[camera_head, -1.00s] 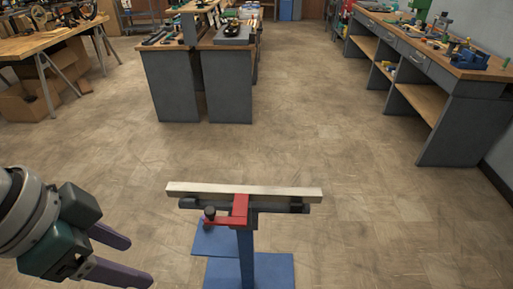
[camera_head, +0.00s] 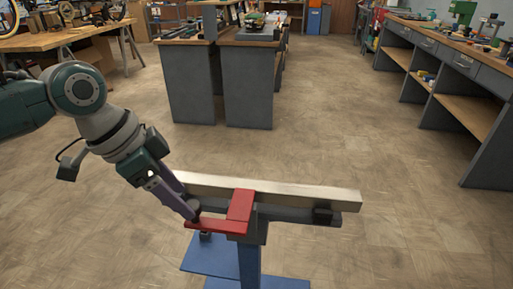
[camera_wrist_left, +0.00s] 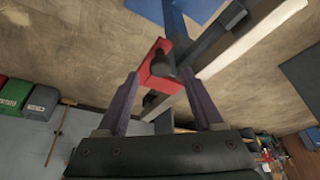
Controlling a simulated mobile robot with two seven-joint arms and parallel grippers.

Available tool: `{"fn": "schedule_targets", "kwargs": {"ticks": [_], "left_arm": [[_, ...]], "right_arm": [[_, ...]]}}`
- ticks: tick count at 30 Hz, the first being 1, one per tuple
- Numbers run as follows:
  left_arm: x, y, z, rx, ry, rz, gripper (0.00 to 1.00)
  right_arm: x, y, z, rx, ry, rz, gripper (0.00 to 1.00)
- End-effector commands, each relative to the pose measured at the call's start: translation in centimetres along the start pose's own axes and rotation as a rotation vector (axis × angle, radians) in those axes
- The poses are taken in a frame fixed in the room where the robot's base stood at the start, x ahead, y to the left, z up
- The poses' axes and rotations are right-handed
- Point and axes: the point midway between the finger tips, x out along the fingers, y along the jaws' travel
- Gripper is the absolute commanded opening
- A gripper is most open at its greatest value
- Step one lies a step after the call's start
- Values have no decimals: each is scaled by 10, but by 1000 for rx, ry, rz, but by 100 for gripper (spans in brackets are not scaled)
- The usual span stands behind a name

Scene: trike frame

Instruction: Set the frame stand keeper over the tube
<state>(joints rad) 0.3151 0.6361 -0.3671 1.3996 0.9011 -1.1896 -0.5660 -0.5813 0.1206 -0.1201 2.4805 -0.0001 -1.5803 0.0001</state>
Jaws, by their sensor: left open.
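The red keeper (camera_head: 240,207) is an L-shaped piece on the blue frame stand (camera_head: 249,262). Its one arm runs left to a dark knob (camera_head: 196,211). The pale square tube (camera_head: 300,193) lies across the stand's dark cradle. The keeper's red block sits against the near side of the tube; I cannot tell whether it reaches over the top. My left gripper (camera_head: 188,207) is open at the knob end. In the left wrist view, the knob (camera_wrist_left: 164,62) and red arm lie ahead, between the spread purple fingers (camera_wrist_left: 158,88). Contact is unclear. My right gripper is out of view.
The stand has blue plates on the floor (camera_head: 400,240). Grey cabinets (camera_head: 248,85) stand behind, a wooden bench (camera_head: 60,43) at the back left, and a long grey workbench (camera_head: 450,75) at the right. The floor around the stand is clear.

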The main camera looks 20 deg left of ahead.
Motion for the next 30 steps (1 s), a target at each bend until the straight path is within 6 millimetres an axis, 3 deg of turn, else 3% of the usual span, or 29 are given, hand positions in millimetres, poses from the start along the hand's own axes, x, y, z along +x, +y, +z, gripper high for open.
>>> {"fn": "schedule_targets", "kwargs": {"ticks": [3, 7, 18, 30], "left_arm": [[24, 0, 1, -1, 0, 0, 68], [38, 0, 0, -1, 1, 0, 68], [44, 0, 0, 2, 1, -2, 68], [43, 0, 0, 1, 0, -2, 23]], "right_arm": [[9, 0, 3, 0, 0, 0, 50], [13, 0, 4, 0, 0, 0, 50], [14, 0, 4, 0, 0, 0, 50], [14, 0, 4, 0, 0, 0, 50]]}}
